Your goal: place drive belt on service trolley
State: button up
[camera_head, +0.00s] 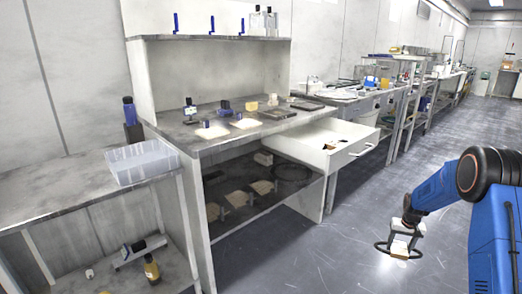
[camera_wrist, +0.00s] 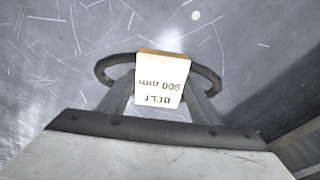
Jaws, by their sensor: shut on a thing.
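The drive belt (camera_head: 379,246) is a black loop with a pale block-like label piece. In the wrist view the belt (camera_wrist: 101,68) spreads to both sides of the label (camera_wrist: 160,85), which reads "BELT 900 mm" upside down. My gripper (camera_head: 404,231) is shut on the belt and holds it over the grey floor at the right. In the wrist view my gripper (camera_wrist: 160,98) has its fingers on both sides of the label. A grey two-level unit (camera_head: 90,195) stands at the left; I cannot tell whether it is the service trolley.
A clear bin (camera_head: 142,165) sits on the left unit's top. A workbench (camera_head: 215,140) holds several small items, with an open white drawer (camera_head: 325,148) jutting out at its right. More benches line the wall behind. The floor (camera_head: 310,255) between is clear.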

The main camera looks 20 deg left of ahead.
aim_at(48, 186)
jog(key=k+j+u, duration=0.55)
jog(key=u, duration=0.2)
jog(key=k+j+u, duration=0.15)
jog(key=j+u, duration=0.25)
